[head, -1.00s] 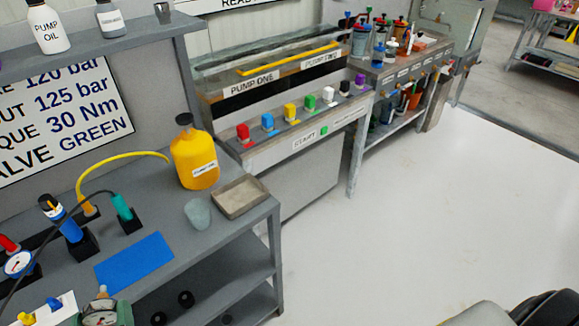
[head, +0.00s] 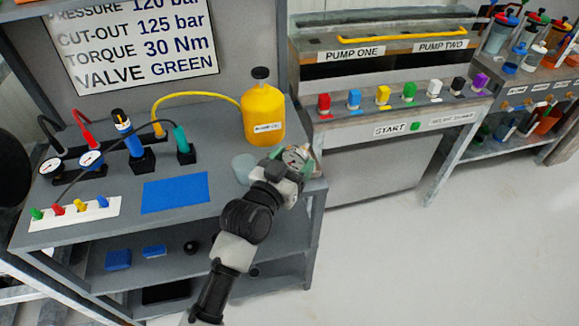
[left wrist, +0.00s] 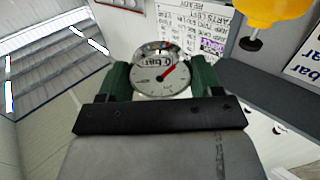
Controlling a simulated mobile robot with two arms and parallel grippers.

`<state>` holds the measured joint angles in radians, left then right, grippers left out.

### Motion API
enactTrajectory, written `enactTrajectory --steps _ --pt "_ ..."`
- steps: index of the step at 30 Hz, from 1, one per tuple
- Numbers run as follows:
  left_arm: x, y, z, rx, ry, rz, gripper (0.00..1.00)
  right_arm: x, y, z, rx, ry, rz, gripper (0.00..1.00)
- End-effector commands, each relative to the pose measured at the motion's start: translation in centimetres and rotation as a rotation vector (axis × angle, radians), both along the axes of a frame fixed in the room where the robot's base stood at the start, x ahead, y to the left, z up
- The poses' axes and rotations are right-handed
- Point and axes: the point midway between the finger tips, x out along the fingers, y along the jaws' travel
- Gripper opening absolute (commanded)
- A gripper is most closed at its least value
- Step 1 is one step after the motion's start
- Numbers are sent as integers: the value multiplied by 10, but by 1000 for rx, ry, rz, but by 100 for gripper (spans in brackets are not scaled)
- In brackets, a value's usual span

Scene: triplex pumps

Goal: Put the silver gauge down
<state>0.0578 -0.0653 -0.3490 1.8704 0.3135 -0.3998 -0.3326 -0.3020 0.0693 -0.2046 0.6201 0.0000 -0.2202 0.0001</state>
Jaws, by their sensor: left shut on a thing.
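The silver gauge (head: 295,157) has a white round dial with a red needle. It also shows close up in the left wrist view (left wrist: 160,78), its face towards the camera. My left gripper (head: 288,166) is shut on it; its green fingers (left wrist: 160,82) stand on either side of the gauge. In the head view the gauge is above the right end of the grey workbench (head: 110,210), in front of the yellow oil bottle (head: 263,115). The gripper and arm hide most of the bench surface there. My right gripper is not in view.
A grey-blue cloth or pad (head: 243,168) lies just left of the gripper. A blue mat (head: 175,193) lies bare mid-bench. Two other gauges (head: 91,159), a blue tool (head: 127,135) and a white strip of coloured valves (head: 75,211) stand left. Hoses arch behind.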

Motion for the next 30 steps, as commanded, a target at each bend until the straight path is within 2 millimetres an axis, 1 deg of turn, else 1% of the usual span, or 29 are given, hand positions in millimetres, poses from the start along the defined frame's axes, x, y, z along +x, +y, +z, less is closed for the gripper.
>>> enactTrajectory --steps 1,3,6,9,11,16,19,30 --pt "12 3 -7 4 -3 1 27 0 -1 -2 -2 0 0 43" --pt "25 7 -15 3 -3 2 27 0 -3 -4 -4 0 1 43" --pt "39 9 -24 2 -3 1 27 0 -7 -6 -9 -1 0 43" --pt "46 11 -28 0 -3 1 27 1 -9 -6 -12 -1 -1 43" --pt "47 12 -31 0 -1 2 27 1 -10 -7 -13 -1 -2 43" --pt "47 12 -57 1 0 1 27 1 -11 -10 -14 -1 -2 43" --pt "47 12 -67 1 0 1 27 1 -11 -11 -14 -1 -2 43" --pt "47 11 -71 -1 -3 2 27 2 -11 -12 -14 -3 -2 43"
